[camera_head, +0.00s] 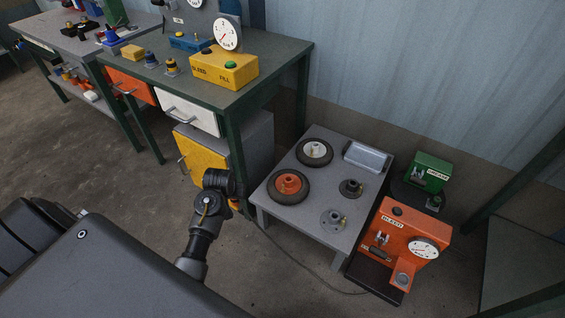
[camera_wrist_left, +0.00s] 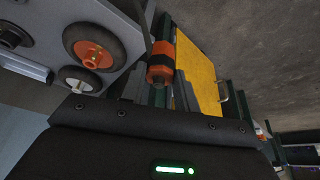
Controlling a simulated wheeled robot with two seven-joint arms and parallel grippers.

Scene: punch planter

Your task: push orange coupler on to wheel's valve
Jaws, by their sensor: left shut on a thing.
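My left gripper (camera_head: 236,205) is shut on the orange coupler (camera_wrist_left: 160,62), which has a dark band and lies between the fingers in the left wrist view. In the head view only a small orange bit of the coupler shows at the gripper, left of the grey low table. A black wheel with an orange hub (camera_head: 289,185) lies flat on that table, with a small brass valve at its hub (camera_wrist_left: 93,55). The coupler is apart from this wheel, off the table's left edge. A second wheel with a white hub (camera_head: 315,151) lies behind it. My right gripper is not in view.
The low table (camera_head: 270,205) also holds a metal tray (camera_head: 366,157) and two round metal parts. An orange bleed machine (camera_head: 410,240) with a gauge stands at right; a thin hose crosses the floor towards it. A workbench with a yellow cabinet (camera_head: 200,160) stands behind the gripper.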

